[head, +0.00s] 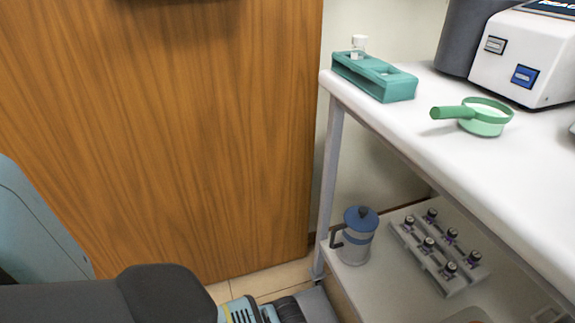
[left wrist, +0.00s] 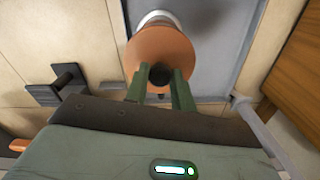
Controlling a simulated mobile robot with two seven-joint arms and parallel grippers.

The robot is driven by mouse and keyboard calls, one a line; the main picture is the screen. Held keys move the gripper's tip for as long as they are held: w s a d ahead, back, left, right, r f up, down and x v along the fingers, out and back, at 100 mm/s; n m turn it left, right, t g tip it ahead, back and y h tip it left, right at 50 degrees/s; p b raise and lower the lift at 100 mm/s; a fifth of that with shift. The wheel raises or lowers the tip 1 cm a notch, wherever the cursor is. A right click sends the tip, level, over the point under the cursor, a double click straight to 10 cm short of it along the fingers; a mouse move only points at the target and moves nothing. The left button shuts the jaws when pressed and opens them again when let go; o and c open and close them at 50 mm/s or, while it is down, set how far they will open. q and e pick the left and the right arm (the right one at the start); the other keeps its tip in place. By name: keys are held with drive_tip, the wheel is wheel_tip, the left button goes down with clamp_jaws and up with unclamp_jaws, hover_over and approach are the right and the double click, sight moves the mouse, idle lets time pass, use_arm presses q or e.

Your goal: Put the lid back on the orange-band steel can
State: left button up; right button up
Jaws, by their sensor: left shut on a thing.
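In the left wrist view my left gripper (left wrist: 160,88) is shut on the dark knob (left wrist: 160,74) of an orange lid (left wrist: 157,52). Beyond the lid an orange-brown side narrows to a pale rim (left wrist: 158,16). I cannot tell whether this is the lid's own skirt or part of a can below. The orange-band steel can cannot be made out for certain in either view. In the head view only parts of my left arm show at the bottom left. My right gripper is not in view.
A blue-lidded steel can (head: 357,237) stands on the lower shelf (head: 375,285), beside a rack of small vials (head: 438,250). Above, the white tabletop (head: 430,110) holds a teal rack (head: 375,77), a green strainer-like dish (head: 484,117) and a white machine (head: 530,60). A wooden panel (head: 170,130) stands left.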

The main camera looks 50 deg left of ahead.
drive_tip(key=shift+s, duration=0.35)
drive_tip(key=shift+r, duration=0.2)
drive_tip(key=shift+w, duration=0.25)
use_arm(q)
drive_tip(key=o, duration=1.5)
drive_tip(key=shift+c, duration=0.2)
drive_tip(key=shift+o, duration=0.3)
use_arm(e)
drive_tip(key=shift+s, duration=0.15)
use_arm(q)
drive_tip(key=shift+r+p, duration=0.15)
drive_tip(key=shift+p, duration=0.2)
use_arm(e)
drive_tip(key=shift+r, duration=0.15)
